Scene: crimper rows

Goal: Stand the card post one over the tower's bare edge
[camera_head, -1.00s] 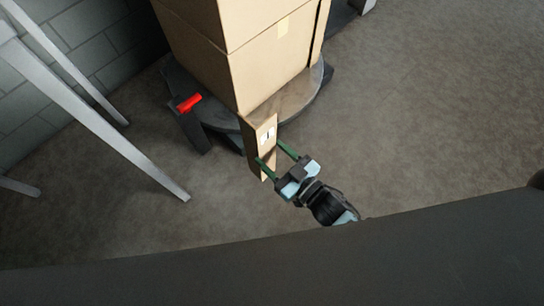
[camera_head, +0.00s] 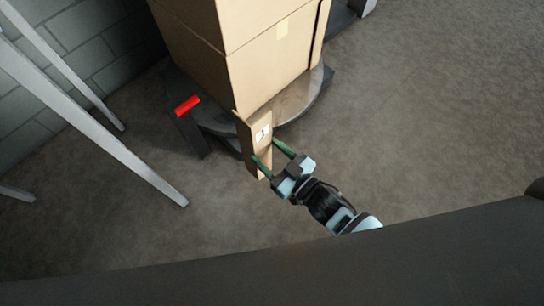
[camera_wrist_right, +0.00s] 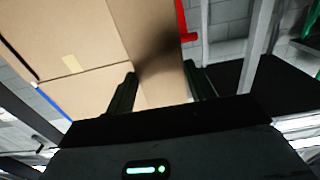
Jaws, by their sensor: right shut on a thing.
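The card post (camera_head: 258,165) is a tall, narrow brown cardboard angle piece with a white label marked like a 1. It stands about upright at the near corner of the tower (camera_head: 270,70), a stack of brown cartons. My right gripper (camera_head: 266,150) is shut on the post. In the right wrist view the post (camera_wrist_right: 165,92) lies between the fingers (camera_wrist_right: 160,74), with the tower (camera_wrist_right: 60,35) behind it. I cannot tell whether the post touches the tower's corner. My left gripper is not in view.
The tower stands on a round dark turntable (camera_head: 300,105). A dark stand with a red bar (camera_head: 187,105) is left of it. Grey metal legs (camera_head: 90,120) and a block wall (camera_head: 85,50) are further left. The floor at right (camera_head: 430,110) is clear.

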